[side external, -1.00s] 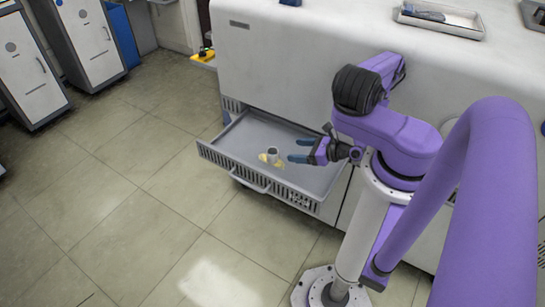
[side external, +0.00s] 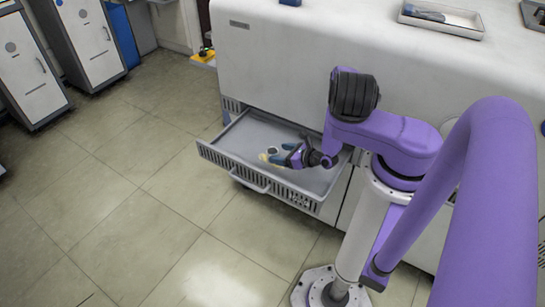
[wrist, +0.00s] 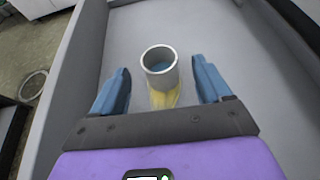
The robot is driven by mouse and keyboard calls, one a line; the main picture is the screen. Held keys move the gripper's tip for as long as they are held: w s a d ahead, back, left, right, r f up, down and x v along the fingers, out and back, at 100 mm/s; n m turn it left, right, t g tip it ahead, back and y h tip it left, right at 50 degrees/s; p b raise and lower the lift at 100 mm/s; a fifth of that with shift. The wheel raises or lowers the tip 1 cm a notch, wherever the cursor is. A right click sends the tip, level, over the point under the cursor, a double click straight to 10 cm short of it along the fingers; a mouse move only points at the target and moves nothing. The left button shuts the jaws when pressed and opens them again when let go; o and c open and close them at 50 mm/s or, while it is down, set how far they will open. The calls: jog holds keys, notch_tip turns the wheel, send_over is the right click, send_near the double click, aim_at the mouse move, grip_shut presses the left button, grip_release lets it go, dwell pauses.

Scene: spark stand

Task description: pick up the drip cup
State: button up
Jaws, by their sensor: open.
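In the side view the cup (side external: 272,151) is partly hidden by my fingers. In the wrist view the gripper (wrist: 160,90) has one finger on each side of the cup's near side, with gaps between.
The grey drawer (side external: 225,157) has raised walls around the cup and a slotted front. It sticks out from a white cabinet (side external: 270,75). A metal tray (side external: 440,32) lies on top. The drawer floor is otherwise bare.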

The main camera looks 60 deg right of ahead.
aim_at(268, 151)
jog(key=shift+x, duration=3.45)
jog(key=shift+a, duration=0.1)
jog(key=c, duration=1)
